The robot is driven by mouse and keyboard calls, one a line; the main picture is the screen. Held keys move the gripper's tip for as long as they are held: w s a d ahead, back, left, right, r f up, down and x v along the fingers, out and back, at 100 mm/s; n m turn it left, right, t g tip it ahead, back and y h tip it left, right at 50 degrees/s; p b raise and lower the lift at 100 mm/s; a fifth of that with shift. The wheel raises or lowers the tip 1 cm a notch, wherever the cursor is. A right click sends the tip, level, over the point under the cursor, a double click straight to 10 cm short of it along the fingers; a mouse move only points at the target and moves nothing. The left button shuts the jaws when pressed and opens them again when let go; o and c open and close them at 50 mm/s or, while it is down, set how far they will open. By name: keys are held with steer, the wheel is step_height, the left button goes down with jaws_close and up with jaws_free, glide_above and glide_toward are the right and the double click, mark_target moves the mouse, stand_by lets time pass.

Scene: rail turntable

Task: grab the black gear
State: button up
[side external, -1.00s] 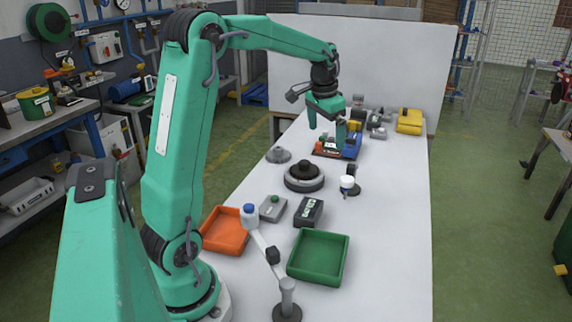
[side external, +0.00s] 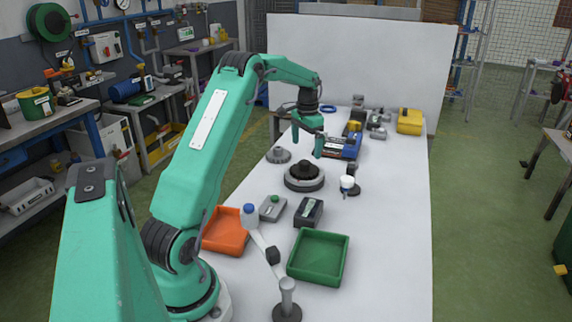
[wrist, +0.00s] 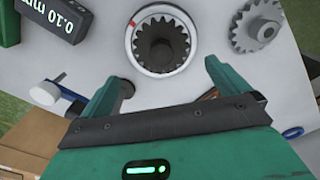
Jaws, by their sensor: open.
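The black gear (side external: 304,169) sits on the round grey turntable (side external: 304,184) in the middle of the table. In the wrist view the black gear (wrist: 161,45) is toothed, with a dark round hub, inside the turntable's pale ring (wrist: 133,57), which has a red mark. My gripper (side external: 308,147) is open and empty, above and just behind the turntable in the side view. In the wrist view the fingers of my gripper (wrist: 167,74) are spread wide, with the gear beyond their tips and roughly centred between them. The fingers do not touch it.
A grey gear (side external: 278,155) lies left of the turntable. A small post with a white top (side external: 347,183) stands to its right. A black box with a display (side external: 309,211), green tray (side external: 319,257) and orange tray (side external: 226,232) are nearer. A blue item (side external: 352,147) is behind.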

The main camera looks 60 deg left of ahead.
mark_target(305, 161)
steer(key=shift+f, duration=1.3)
steer(key=shift+f, duration=0.1)
steer(key=shift+a+f, duration=0.15)
steer(key=shift+f, duration=2.35)
steer(key=shift+w, duration=0.1)
steer(key=shift+c, duration=0.2)
steer(key=shift+r, duration=0.1)
steer(key=c, duration=1.2)
steer(key=shift+o, duration=0.2)
steer(key=shift+r, duration=0.15)
